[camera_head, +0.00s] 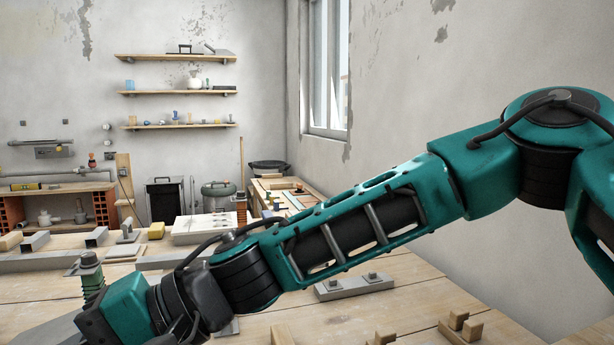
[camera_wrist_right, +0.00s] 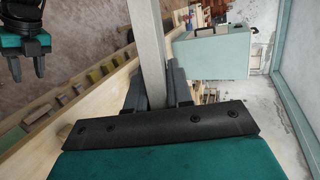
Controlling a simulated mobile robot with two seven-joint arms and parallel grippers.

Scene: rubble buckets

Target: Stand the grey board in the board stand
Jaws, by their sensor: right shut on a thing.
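The grey board (camera_wrist_right: 150,50) is a long, straight bar in the right wrist view, running up from between the dark fingers of my right gripper (camera_wrist_right: 157,92), which is shut on it. In the head view my right arm crosses the picture to the lower left, and its fingertips are not clear there. My left gripper (camera_wrist_right: 27,68) shows at the upper left of the wrist view, with two dark fingers apart and nothing between them. A wooden piece with upright blocks (camera_head: 461,324) at the bottom right of the head view may be the board stand; I cannot tell for sure.
A grey plate with two bolts (camera_head: 354,287) lies on the wooden table (camera_head: 415,285). A green spring-like post (camera_head: 91,278) stands at the left. Several blocks, a yellow block (camera_head: 156,230) and a white board (camera_head: 202,228) lie farther back. Bare tabletop shows right of centre.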

